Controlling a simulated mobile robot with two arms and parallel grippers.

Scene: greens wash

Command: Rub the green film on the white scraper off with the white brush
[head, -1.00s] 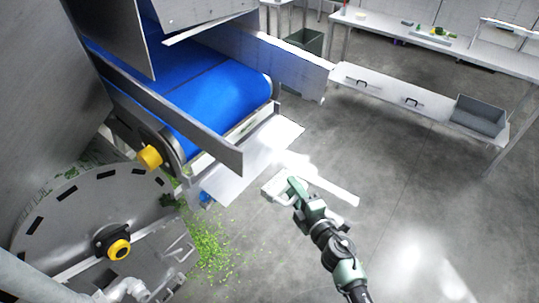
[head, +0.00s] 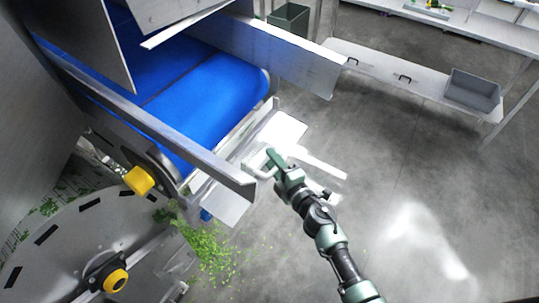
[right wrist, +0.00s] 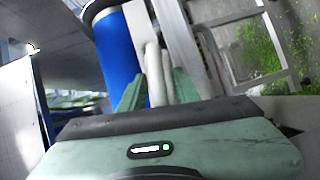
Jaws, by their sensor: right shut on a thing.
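My right gripper (head: 276,160) is shut on the white brush (head: 255,163), just off the discharge end of the blue belt. In the right wrist view, the pale brush handle (right wrist: 154,70) stands between the two green fingers. The brush's bristles cannot be made out. A long pale bar that looks like the white scraper (right wrist: 184,50) runs beside the blue roller in the wrist view, close to the brush. I cannot tell whether brush and scraper touch. No green film can be made out on the scraper. My left gripper is not in view.
The blue belt (head: 212,112) has metal side guards (head: 150,130). Yellow knobs (head: 138,181) and a large round metal cover (head: 62,235) are at left. Green scraps (head: 212,250) litter the floor. A grey bin (head: 473,92) sits on a low shelf. The floor at right is clear.

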